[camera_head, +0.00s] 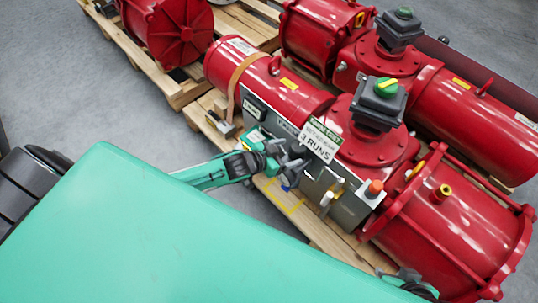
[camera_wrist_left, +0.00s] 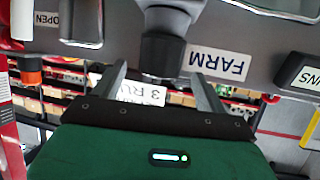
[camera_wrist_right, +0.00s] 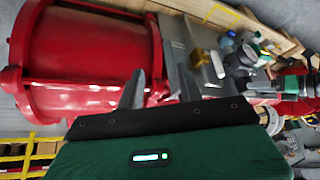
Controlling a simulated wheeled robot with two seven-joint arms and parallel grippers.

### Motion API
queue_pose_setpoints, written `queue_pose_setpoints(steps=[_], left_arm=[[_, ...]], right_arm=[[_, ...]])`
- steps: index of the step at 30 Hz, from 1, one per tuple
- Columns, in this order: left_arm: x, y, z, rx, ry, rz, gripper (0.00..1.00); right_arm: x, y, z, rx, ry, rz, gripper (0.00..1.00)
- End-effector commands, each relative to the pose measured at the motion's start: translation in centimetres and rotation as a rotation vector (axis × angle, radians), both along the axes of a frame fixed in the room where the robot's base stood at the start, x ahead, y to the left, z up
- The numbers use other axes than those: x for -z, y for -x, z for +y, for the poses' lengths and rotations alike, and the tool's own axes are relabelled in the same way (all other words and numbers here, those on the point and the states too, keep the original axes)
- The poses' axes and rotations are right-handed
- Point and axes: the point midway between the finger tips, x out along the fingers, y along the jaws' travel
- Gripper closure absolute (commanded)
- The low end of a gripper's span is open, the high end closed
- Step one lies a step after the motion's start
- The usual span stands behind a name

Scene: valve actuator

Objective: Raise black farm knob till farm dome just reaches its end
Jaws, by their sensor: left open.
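The black farm knob (camera_wrist_left: 162,50) hangs from the grey panel (camera_wrist_left: 262,30) beside the white FARM label (camera_wrist_left: 220,63) in the left wrist view. My left gripper (camera_wrist_left: 160,82) is open, with one finger on each side of the knob's lower end; I cannot tell whether either touches. In the head view my left gripper (camera_head: 280,152) is at the panel front and hides the knob. A green-and-yellow dome (camera_head: 385,87) sits on a black box atop the near red actuator; I cannot read whether it is the farm dome. My right gripper (camera_wrist_right: 160,85) looks open and empty.
A white sign (camera_head: 320,140) reading 3 RUNS stands above the panel, and an orange button (camera_head: 375,188) is at its right end. The red cylinder (camera_wrist_right: 85,60) is close to my right gripper. Other red actuators (camera_head: 178,30) stand on pallets behind.

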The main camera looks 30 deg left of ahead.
Motion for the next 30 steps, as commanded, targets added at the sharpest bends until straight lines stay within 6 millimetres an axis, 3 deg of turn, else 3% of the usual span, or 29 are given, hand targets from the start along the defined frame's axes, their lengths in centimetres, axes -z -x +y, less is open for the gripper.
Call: queue_pose_setpoints(steps=[6, 13, 30], left_arm=[[-1.7, 3.4, 2.0, 0.001, -0.001, 0.002, 0.25], [-2.8, 5.8, 3.4, 0.001, 0.001, 0.001, 0.25], [-3.3, 6.8, 3.9, 0.001, 0.001, -0.001, 0.25]], right_arm=[[-0.8, 1.2, -1.4, 0.023, 0.036, 0.084, 0.64], [-0.7, 1.7, -1.9, 0.033, 0.053, 0.130, 0.64], [-0.2, 1.6, -1.9, 0.033, 0.054, 0.137, 0.64]])
